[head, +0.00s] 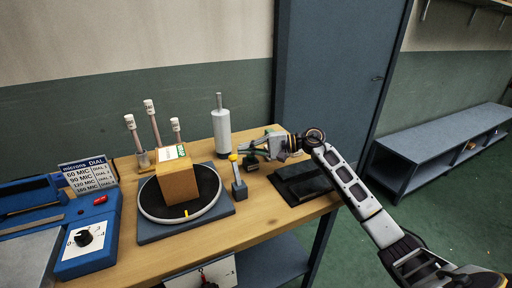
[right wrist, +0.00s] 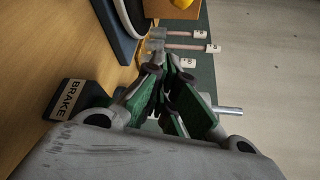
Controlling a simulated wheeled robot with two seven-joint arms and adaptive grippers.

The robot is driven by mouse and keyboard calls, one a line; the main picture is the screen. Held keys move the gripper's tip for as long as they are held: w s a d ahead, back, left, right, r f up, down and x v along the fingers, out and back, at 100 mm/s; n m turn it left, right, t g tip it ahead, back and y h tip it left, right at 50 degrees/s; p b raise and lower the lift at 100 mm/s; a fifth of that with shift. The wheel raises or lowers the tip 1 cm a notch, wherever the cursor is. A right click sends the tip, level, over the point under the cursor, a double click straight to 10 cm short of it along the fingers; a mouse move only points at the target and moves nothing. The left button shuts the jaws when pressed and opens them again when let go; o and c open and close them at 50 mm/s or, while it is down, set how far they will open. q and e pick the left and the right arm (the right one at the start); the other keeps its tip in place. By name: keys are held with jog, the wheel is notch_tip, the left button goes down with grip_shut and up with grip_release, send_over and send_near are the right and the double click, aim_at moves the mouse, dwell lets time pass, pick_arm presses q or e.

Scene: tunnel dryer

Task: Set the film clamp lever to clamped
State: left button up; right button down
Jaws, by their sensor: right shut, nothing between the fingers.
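A small lever with a yellow knob (head: 233,157) stands on a grey base beside the turntable in the head view. It is nearly upright. I cannot read a label on it, so I cannot tell whether it is the film clamp lever or which setting it shows. My right gripper (head: 247,147) reaches in from the right, just right of and above the yellow knob, apart from it as far as I can see. Its green-padded fingers are closed and empty in the right wrist view (right wrist: 170,75). A dark block labelled BRAKE (right wrist: 68,100) lies beside the gripper there. My left gripper is not in view.
A turntable (head: 150,215) carries a cardboard box (head: 177,183). A white cylinder (head: 221,134) and several tagged rods (head: 152,120) stand behind. A dark tray (head: 303,184) lies under my right forearm. A blue dial unit (head: 90,240) is at left. A bench (head: 440,140) stands right.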

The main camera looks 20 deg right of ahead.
aim_at(236, 171)
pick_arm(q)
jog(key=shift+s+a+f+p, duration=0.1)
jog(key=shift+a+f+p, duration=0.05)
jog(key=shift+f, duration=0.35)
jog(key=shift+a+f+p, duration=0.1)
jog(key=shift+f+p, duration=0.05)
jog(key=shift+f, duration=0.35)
pick_arm(e)
jog(key=shift+s+a+r, duration=0.2)
jog(key=shift+s+a, duration=0.45)
jog(key=shift+a, duration=0.15)
jog(key=shift+s+a+r, duration=0.2)
jog(key=shift+s+a, duration=0.4)
jog(key=shift+a, duration=0.15)
pick_arm(q)
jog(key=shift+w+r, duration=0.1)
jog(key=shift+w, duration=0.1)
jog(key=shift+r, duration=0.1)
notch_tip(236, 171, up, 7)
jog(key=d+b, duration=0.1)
jog(key=b, duration=0.1)
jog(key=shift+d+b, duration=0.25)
jog(key=shift+b, duration=0.05)
pick_arm(e)
jog(key=shift+s+r+n, duration=0.25)
jog(key=shift+s+n, duration=0.05)
jog(key=shift+n, duration=0.1)
